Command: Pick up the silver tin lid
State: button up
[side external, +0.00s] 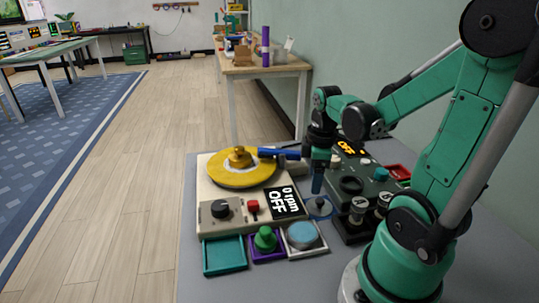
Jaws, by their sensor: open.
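No plainly silver tin lid stands out in the side external view. The closest match is a round, flat piece with a pale blue top and greyish side (302,236), lying in a white-rimmed tray (310,254) at the table's front. My gripper (317,186) hangs above the table, behind and slightly right of that tray, between the turntable machine and the dark control box. It is apart from the round piece. Its fingers are small and partly merge with the things behind them. No held object can be made out.
A beige machine (235,205) carries a yellow disc (226,178) with a brass centre and an OFF display. A blue bar (279,153) lies beside the disc. A teal tray (224,256) looks empty; a purple tray (268,257) holds a green knob (265,239). A dark control box (372,179) stands right.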

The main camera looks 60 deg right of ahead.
aim_at(320, 200)
jog(key=shift+s+d+f+n, duration=0.3)
jog(key=shift+s+d+f, duration=0.25)
jog(key=shift+s, duration=0.15)
jog(key=shift+f, duration=2.65)
grip_shut()
